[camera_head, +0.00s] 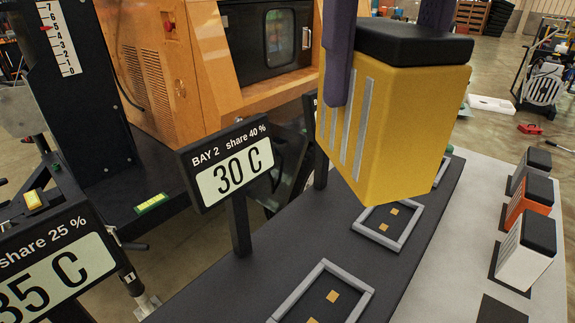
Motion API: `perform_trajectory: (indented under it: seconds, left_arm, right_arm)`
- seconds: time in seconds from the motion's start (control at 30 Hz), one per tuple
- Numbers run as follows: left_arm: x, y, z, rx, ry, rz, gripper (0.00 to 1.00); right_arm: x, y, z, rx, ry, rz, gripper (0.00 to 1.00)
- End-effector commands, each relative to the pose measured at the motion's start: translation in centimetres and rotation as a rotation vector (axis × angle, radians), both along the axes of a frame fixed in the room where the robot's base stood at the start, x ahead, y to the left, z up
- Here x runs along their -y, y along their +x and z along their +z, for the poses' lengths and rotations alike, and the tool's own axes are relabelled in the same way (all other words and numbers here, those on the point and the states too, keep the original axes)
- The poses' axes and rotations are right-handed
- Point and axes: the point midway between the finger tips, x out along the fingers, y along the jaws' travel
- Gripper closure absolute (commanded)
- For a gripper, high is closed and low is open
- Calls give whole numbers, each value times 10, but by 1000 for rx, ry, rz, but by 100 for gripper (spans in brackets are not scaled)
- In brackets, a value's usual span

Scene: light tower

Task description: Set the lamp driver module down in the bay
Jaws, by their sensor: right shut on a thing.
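The lamp driver module (410,130) is a yellow box with pale vertical ribs and a black top. My right gripper (386,48) has purple fingers and is shut on it near the black top. The module hangs slightly tilted, apart from the dark bench top. Below its lower end is a grey-framed bay (376,239) with small orange pads, partly hidden by the module. A nearer framed bay (348,277) shows at the bottom edge and is empty. Part of another frame shows behind the module. My left gripper is not in view.
A "BAY 2 share 40 %" sign (230,165) reads 30 C on a post left of the bays. Another sign (55,270) reads 35 C. White (523,262), orange (529,204) and grey modules stand on the pale strip at right. An orange machine (160,70) stands behind.

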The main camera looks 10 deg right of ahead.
Motion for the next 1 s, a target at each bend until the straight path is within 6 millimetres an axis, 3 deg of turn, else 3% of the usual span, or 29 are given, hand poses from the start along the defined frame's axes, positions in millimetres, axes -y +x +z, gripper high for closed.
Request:
perform_trajectory:
  seconds: [0.2, 0.4, 0.53, 0.63, 0.9, 1.0]
  left_arm:
    - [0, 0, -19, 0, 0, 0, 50]
    - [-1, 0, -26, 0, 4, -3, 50]
    - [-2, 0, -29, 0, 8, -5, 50]
    - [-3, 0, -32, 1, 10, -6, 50]
    - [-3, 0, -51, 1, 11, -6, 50]
    - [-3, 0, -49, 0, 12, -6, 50]
  right_arm:
    - [-10, 1, -19, -2, 9, -525, 100]
    - [-16, 2, -26, -6, 12, -847, 100]
    - [-17, 2, -30, -7, 12, -947, 100]
    - [-17, 1, -43, -11, 11, -973, 100]
    - [-18, 0, -118, -15, 10, -974, 100]
    - [-16, 1, -141, -12, 7, -975, 100]
